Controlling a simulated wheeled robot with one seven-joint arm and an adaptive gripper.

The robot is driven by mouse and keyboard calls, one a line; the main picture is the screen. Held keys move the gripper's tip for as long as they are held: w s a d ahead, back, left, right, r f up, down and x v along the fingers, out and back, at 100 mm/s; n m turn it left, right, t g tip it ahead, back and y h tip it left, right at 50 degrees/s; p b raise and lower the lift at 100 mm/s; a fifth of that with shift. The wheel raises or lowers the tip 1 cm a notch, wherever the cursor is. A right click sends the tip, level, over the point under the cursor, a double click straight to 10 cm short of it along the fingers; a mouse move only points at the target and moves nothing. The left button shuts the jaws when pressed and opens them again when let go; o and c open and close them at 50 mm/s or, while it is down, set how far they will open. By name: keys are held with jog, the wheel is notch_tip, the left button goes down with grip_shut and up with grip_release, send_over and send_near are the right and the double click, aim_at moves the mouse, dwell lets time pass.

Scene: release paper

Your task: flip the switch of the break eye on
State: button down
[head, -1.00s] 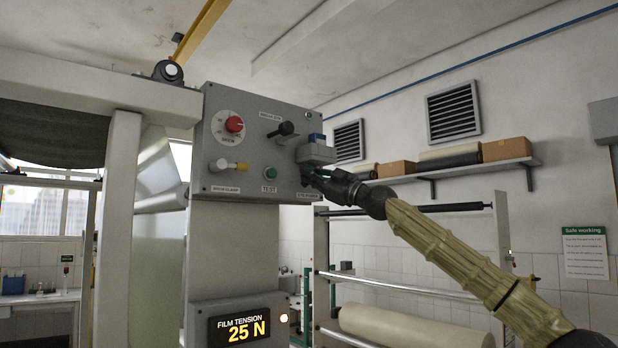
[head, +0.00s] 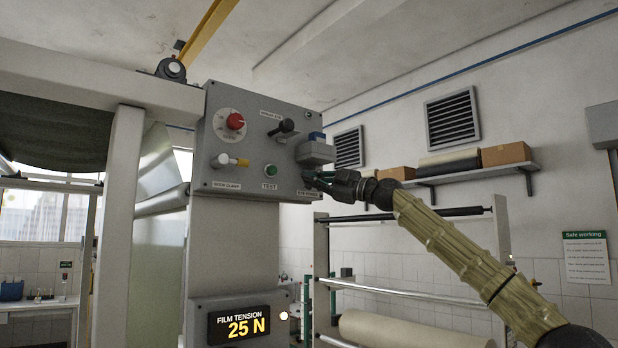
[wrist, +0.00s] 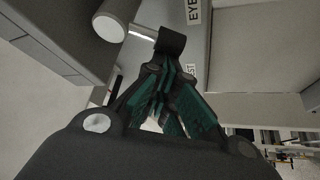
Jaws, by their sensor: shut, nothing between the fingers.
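The grey control panel (head: 205,165) stands on a pale column. A label reading EYE POWER (head: 309,193) is at its lower right corner, partly hidden by my gripper. My gripper (head: 312,178) is shut at that corner, below the grey box with a blue part (head: 316,150). In the wrist view my green finger pads (wrist: 168,85) are closed together. A small dark block (wrist: 171,42) shows just beyond the fingertips, beside a label starting EYE (wrist: 193,11). It looks like a switch lever, but I cannot tell whether the fingers touch it or how it is set.
A FILM TENSION display (head: 241,326) reads 25 N below. A roller rack (head: 420,215) stands behind my arm.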

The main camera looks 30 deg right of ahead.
jog(key=shift+w+d+f+n+g+h+p, duration=0.1)
jog(key=shift+d+f+n+g+p, duration=0.15)
jog(key=shift+d+f+n+g, duration=0.6)
jog(key=shift+w+d+n+g+h+p, duration=0.1)
jog(key=shift+d+n+g+p, duration=0.3)
jog(key=shift+n, duration=0.95)
jog(key=shift+d+f+n+g+h+p, duration=0.15)
jog(key=shift+d+f+n+g, duration=0.3)
jog(key=shift+d+n, duration=0.5)
jog(key=shift+a, duration=0.1)
jog(key=shift+a+f, duration=0.1)
jog(key=s+d+b, duration=0.2)
jog(key=s+b, duration=0.4)
jog(key=s, duration=0.3)
jog(key=shift+s+d+r+b, duration=0.2)
jog(key=shift+d+r+b, duration=0.05)
jog(key=shift+b, duration=0.1)
